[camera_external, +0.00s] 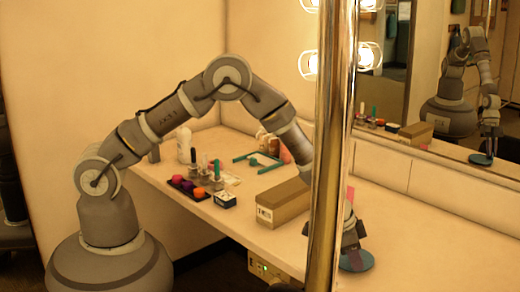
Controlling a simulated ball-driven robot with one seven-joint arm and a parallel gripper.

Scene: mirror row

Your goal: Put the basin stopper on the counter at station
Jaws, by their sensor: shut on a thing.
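The basin stopper, seen as a flat blue disc (358,262), is at the lower right, directly under my gripper (352,247). My gripper points down and is shut on the stopper; the grasp itself is dark and partly covered by a metal pole. The disc lies roughly level and is at or just above the counter (430,245); I cannot tell if it touches. The mirror also reflects my arm and the blue disc. No station label is readable on the counter here.
A metal pole (330,130) stands in front of my forearm. A cardboard box (283,203) sits left of my gripper. Several small bottles and coloured items, a dark tray (188,189) and a teal frame (262,162) lie further left. The counter to the right is clear.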

